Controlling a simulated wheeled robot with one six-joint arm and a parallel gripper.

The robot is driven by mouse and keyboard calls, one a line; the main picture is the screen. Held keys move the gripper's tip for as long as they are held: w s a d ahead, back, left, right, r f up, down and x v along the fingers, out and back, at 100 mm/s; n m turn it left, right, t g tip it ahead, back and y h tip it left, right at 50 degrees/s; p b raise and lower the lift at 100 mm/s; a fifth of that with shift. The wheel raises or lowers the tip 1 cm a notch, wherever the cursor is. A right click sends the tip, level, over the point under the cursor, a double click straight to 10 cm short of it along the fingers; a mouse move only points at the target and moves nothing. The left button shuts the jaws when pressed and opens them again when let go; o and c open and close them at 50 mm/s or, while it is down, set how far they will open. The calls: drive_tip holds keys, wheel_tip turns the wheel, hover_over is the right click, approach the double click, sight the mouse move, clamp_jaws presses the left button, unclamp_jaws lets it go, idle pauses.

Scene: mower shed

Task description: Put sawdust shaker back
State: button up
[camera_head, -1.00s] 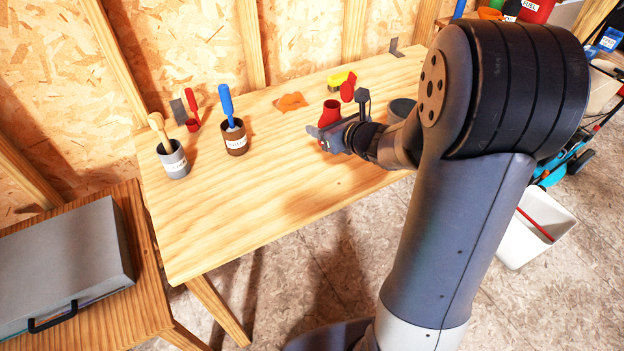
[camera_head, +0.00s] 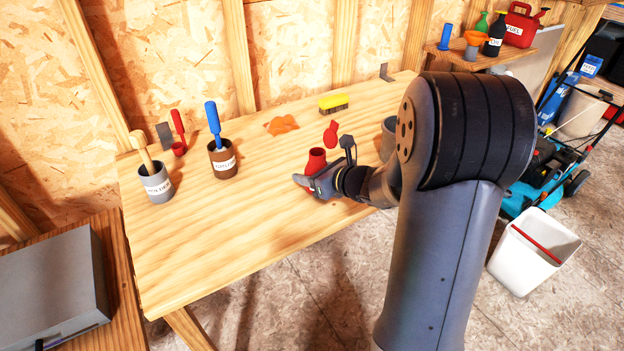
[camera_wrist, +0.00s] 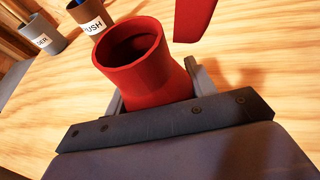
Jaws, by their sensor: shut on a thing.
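My gripper (camera_head: 308,181) is shut on a red waisted vessel, likely the sawdust shaker (camera_head: 317,158), near the middle front of the workbench. In the wrist view the shaker (camera_wrist: 130,55) stands between the jaws, its wide round mouth open and dark inside. Its lower part is hidden by my gripper. No label shows on it. A red paddle-shaped piece (camera_head: 331,132) is just behind it, also at the top of the wrist view (camera_wrist: 193,14). I cannot tell whether the two are joined, or whether the shaker touches the bench.
The workbench (camera_head: 240,235) has free room left of my gripper. A grey holder (camera_head: 158,187), a brown holder (camera_head: 223,170), an orange cloth (camera_head: 283,125) and a yellow brush (camera_head: 333,103) stand or lie around. A grey container (camera_head: 389,130) is partly behind my arm. A shelf (camera_head: 480,63) holds bottles.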

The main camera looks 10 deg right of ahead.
drive_tip(key=shift+f, duration=0.6)
drive_tip(key=shift+f, duration=0.1)
drive_tip(key=shift+f+b, duration=0.15)
drive_tip(key=shift+b, duration=0.15)
drive_tip(key=o, duration=1)
drive_tip(key=shift+s+d+r+p, duration=0.15)
drive_tip(key=shift+r+p, duration=0.2)
drive_tip(key=shift+r, duration=0.05)
drive_tip(key=p+v, duration=0.1)
drive_tip(key=v, duration=1)
drive_tip(key=shift+s, duration=0.3)
